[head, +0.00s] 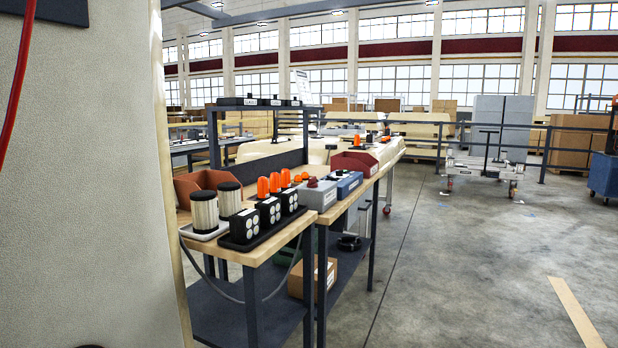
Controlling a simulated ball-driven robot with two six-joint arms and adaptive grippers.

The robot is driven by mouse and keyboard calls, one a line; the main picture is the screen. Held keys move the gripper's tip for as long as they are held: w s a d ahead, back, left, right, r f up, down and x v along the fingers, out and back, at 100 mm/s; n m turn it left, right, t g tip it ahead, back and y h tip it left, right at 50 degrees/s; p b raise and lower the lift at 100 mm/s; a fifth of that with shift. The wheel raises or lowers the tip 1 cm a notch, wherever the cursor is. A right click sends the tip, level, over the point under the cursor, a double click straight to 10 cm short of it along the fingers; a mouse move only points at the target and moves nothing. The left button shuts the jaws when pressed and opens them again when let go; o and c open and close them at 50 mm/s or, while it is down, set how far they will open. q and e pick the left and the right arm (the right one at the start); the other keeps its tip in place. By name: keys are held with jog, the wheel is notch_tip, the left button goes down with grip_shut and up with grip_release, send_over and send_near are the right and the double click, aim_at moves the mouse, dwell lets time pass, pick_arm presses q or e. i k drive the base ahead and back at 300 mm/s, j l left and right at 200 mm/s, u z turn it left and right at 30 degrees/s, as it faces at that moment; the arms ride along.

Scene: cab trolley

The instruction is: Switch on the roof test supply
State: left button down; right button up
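No thing in view is readably marked as the roof test supply. A grey box (320,198) with a red knob or button on top stands on the wooden workbench (262,251). A blue box (348,187) with dark parts on top stands just behind it. Whether either is the supply, and whether any switch is on, is too small to tell. Neither of my grippers is in view.
A large pale panel (85,190) fills the left side, close to me. Black lamp units (269,213), orange beacons (263,188), pale ribbed cylinders (204,211) and red bins (352,164) crowd the bench. The concrete floor right of it is clear; a trolley (484,171) stands farther back.

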aim_at(312, 183)
jog(key=i+l+u, duration=0.15)
jog(key=i+l, duration=0.45)
jog(key=i+l+u, duration=0.1)
jog(key=i+l, duration=0.55)
jog(key=i+l+u, duration=0.15)
jog(key=i+l, duration=0.55)
jog(key=i+l+u, duration=0.15)
jog(key=i+l, duration=0.5)
jog(key=l, duration=0.15)
